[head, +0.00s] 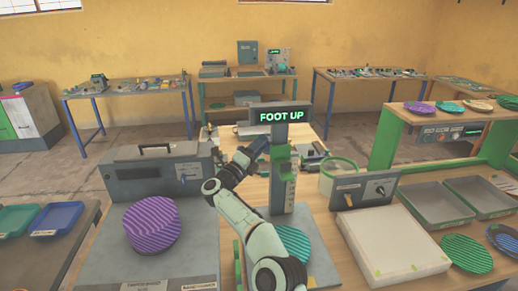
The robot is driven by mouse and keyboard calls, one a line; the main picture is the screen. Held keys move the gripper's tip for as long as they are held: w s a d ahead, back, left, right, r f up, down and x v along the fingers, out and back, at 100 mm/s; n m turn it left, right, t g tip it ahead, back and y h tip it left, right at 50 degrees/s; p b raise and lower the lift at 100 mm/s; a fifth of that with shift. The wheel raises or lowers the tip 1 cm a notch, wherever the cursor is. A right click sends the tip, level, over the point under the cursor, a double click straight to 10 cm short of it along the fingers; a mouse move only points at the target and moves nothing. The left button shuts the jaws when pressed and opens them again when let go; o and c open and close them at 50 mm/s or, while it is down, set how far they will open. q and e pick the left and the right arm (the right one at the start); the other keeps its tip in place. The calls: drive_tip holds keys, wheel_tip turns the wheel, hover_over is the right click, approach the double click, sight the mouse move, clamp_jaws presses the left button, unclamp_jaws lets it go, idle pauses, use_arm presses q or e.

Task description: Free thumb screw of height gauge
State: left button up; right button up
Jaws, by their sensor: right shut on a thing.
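The height gauge (283,194) is an upright grey column behind my right arm, with a green slider (281,158) on its upper part. A sign reading "FOOT UP" (282,116) tops it. My right gripper (262,147) is at the left side of the column, level with the slider, and is shut on the thumb screw there. The screw itself is hidden by the fingers. A teal striped plate (291,243) lies at the foot of the gauge, partly covered by my arm. My left gripper is not in view.
A purple striped plate stack (152,224) stands on a grey slab at left, before a grey case (160,174). At right are a white block (390,245), a small control panel (365,190), grey trays (436,204) and a green-framed shelf (384,140).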

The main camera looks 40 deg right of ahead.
idle(0.3)
drive_tip(key=o, duration=1.1)
drive_tip(key=shift+c, duration=0.2)
use_arm(q)
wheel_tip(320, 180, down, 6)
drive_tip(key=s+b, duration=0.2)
drive_tip(key=b, duration=0.3)
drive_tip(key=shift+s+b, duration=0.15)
drive_tip(key=shift+b, duration=0.2)
use_arm(e)
drive_tip(key=v, duration=1.3)
drive_tip(key=shift+a, duration=0.2)
drive_tip(key=shift+c, duration=0.3)
